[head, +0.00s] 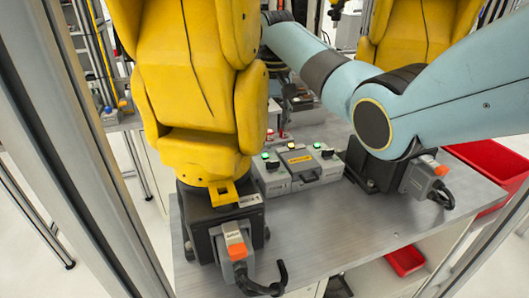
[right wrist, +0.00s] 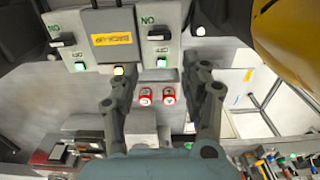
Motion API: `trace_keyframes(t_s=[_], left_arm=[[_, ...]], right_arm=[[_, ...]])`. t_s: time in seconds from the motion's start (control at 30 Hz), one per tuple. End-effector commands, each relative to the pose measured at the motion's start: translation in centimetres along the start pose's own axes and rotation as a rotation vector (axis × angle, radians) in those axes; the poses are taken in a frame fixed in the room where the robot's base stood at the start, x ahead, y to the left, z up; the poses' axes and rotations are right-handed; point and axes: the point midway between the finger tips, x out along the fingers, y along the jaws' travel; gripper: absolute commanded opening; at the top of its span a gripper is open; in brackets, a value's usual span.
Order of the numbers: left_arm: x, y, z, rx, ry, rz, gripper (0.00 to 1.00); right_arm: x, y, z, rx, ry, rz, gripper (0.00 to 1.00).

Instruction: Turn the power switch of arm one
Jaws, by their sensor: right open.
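A grey control box (head: 303,182) with a yellow label stands on the metal table between two yellow arms. In the right wrist view it appears at the top, with a dark rotary switch (right wrist: 62,36) at left and another dark rotary switch (right wrist: 158,34) at right. A green lamp glows by each switch. Which switch belongs to arm one I cannot tell. My right gripper (right wrist: 157,76) is open and empty, its fingers spread below the right-hand switch, apart from it. In the head view the arm hides much of this gripper. My left gripper is not in view.
The left yellow arm (head: 195,80) and right yellow arm (head: 415,30) flank the box closely. Two red buttons (right wrist: 157,97) show between my fingers. A red bin (head: 490,165) stands right of the table (head: 340,235); its front surface is mostly clear.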

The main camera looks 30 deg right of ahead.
Motion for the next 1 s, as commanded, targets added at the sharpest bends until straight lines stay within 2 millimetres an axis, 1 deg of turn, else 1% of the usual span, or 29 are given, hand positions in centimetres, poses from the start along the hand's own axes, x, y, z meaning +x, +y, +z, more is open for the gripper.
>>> trace_keyframes(t_s=[0.17, 0.3, 0.4, 0.5, 0.6, 0.73, 0.97, 1.0], left_arm=[[-0.3, 0.0, 2.1, 0.001, -0.030, 0.001, 0.40], [-0.3, 0.1, 3.5, 0.002, -0.051, 0.001, 0.40], [-0.1, 0.1, 3.8, 0.002, -0.053, 0.001, 0.40], [0.2, 0.1, 3.2, 0.002, -0.045, 0.001, 0.40], [0.5, 0.1, 2.0, 0.001, -0.028, 0.001, 0.40], [0.6, 0.1, 0.9, 0.001, -0.011, 0.000, 0.40], [0.5, 0.1, 1.4, 0.001, -0.017, 0.000, 0.40], [0.5, 0.1, 1.5, 0.001, -0.020, 0.000, 0.40]], right_arm=[[2.6, 0.0, 0.2, -0.001, -0.005, 0.001, 0.46], [5.5, -0.1, 0.2, -0.001, -0.006, 0.000, 0.46], [7.5, -0.1, 0.2, -0.001, -0.005, 0.000, 0.46], [9.0, 0.0, 0.1, 0.000, -0.003, 0.000, 0.46], [10.0, 0.0, 0.1, -0.001, -0.002, 0.000, 0.46], [10.5, 0.0, 0.1, -0.001, 0.000, 0.000, 0.46], [10.5, 0.0, 0.1, -0.001, 0.000, 0.000, 0.46], [10.5, 0.0, 0.1, -0.001, 0.000, 0.000, 0.42]])
